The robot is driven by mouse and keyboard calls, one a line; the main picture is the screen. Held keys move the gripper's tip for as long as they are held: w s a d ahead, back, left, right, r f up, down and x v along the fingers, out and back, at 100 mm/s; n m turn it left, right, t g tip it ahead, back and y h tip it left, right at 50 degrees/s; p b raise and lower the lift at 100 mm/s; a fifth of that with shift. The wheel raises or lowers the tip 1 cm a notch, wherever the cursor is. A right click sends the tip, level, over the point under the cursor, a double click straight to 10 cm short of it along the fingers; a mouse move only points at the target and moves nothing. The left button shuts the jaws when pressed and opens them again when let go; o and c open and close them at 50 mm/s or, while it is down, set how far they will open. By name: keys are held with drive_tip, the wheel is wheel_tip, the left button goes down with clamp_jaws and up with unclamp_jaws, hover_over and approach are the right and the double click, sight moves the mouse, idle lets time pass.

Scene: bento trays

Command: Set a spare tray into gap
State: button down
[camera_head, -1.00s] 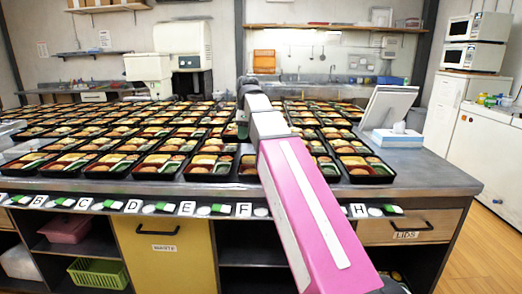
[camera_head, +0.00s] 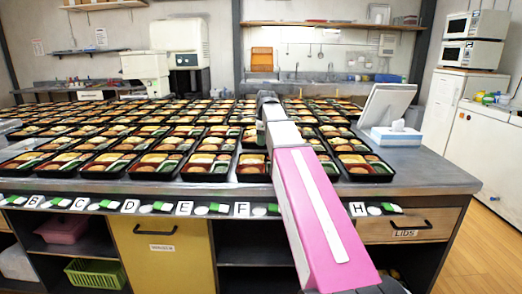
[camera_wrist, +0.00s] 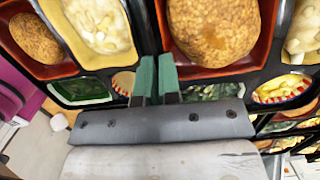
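Rows of black bento trays (camera_head: 90,172) filled with food cover the counter. My gripper reaches in among the trays from the front; in the wrist view its two green fingertips (camera_wrist: 157,80) stand close together with a narrow slit between them. They are over the black rims between a left tray (camera_wrist: 140,40) and a right tray (camera_wrist: 262,66). Whether a rim lies between the fingers cannot be told. In the head view my pink forearm hides part of the front rows on the right, and no empty gap can be made out.
A lettered strip (camera_head: 130,206) with small green-and-white items runs along the counter's front edge. A monitor (camera_head: 385,105) and a tissue box (camera_head: 397,135) stand at the right end. Bare counter (camera_head: 428,176) lies at the front right.

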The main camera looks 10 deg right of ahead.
sight(261, 148)
drive_tip(key=shift+f, duration=2)
drive_tip(key=c, duration=1.6)
unclamp_jaws()
drive_tip(key=shift+f, duration=0.1)
wheel_tip(261, 148, up, 12)
drive_tip(key=d, duration=0.1)
drive_tip(key=shift+s+d, duration=0.2)
drive_tip(key=shift+s, duration=0.05)
